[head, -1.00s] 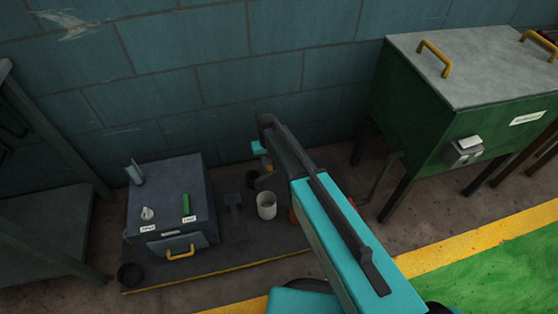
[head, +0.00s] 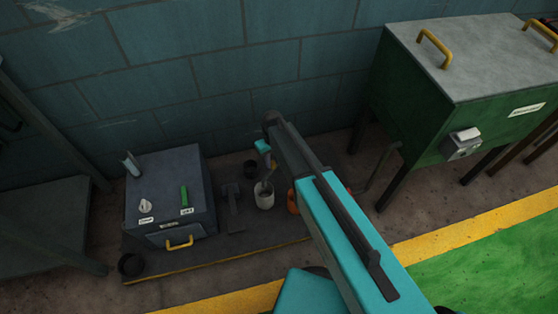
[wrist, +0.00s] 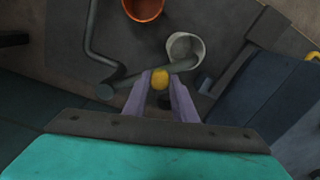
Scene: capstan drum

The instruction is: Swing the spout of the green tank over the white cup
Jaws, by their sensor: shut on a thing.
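The green tank (head: 440,120) stands on legs at the right, with a thin pipe (head: 378,168) below its left side. The white cup (head: 264,201) stands on the dark mat left of my arm. In the wrist view, a grey spout tube (wrist: 125,80) runs to the cup (wrist: 198,50), and its end overlaps the cup's near rim. I cannot tell the height between them. My gripper (wrist: 160,80) is shut on a yellow knob (wrist: 160,76) at the tube. In the head view, my gripper (head: 266,170) is just above the cup and small.
An orange pot (head: 292,203) stands right of the cup, partly behind my arm. A dark blue box (head: 170,205) with a yellow handle stands to the left. The wall is close behind.

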